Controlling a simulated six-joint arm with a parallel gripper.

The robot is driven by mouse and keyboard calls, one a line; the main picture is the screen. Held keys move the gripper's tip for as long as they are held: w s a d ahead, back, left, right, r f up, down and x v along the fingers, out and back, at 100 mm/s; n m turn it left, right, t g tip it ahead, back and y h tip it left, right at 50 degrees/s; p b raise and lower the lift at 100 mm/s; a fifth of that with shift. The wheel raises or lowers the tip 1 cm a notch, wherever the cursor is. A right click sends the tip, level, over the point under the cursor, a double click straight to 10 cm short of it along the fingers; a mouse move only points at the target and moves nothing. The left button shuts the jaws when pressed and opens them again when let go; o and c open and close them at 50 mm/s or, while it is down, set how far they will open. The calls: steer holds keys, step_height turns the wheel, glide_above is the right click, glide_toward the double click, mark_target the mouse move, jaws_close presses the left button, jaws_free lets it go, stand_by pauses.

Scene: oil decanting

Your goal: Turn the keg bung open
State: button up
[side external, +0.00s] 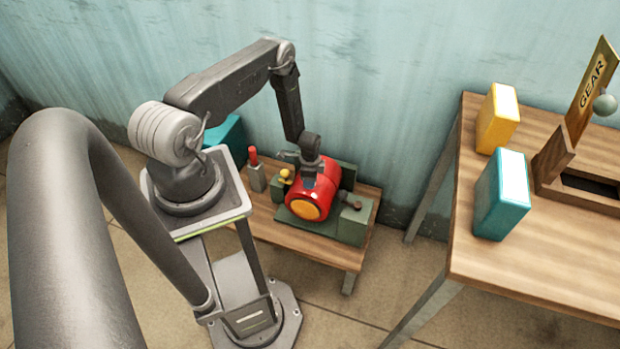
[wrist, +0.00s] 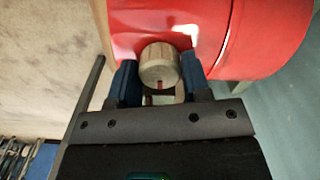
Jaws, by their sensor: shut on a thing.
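The red keg (side external: 325,192) lies on its side in a green cradle (side external: 351,226) on the low wooden bench, with an orange-yellow round end facing the camera. In the wrist view the red keg (wrist: 255,30) fills the top right. The bung (wrist: 159,64) is a round beige knob with a small reddish mark on its near edge. My gripper (wrist: 160,80) has its two blue fingers shut on the bung from either side. In the side view my gripper (side external: 311,176) points down onto the top of the keg and hides the bung.
The low bench (side external: 262,229) also bears a red-handled item (side external: 253,160), a yellow knob (side external: 286,174) and a teal box (side external: 226,133). A taller table (side external: 540,260) at right holds a yellow box (side external: 497,118), another teal box (side external: 502,194) and a GEAR sign (side external: 592,88). The wall is close behind.

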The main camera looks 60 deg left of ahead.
steer(key=shift+m, duration=0.4)
steer(key=o, duration=0.9)
step_height(320, 180, up, 14)
steer(key=shift+f, duration=0.1)
stand_by(0.4)
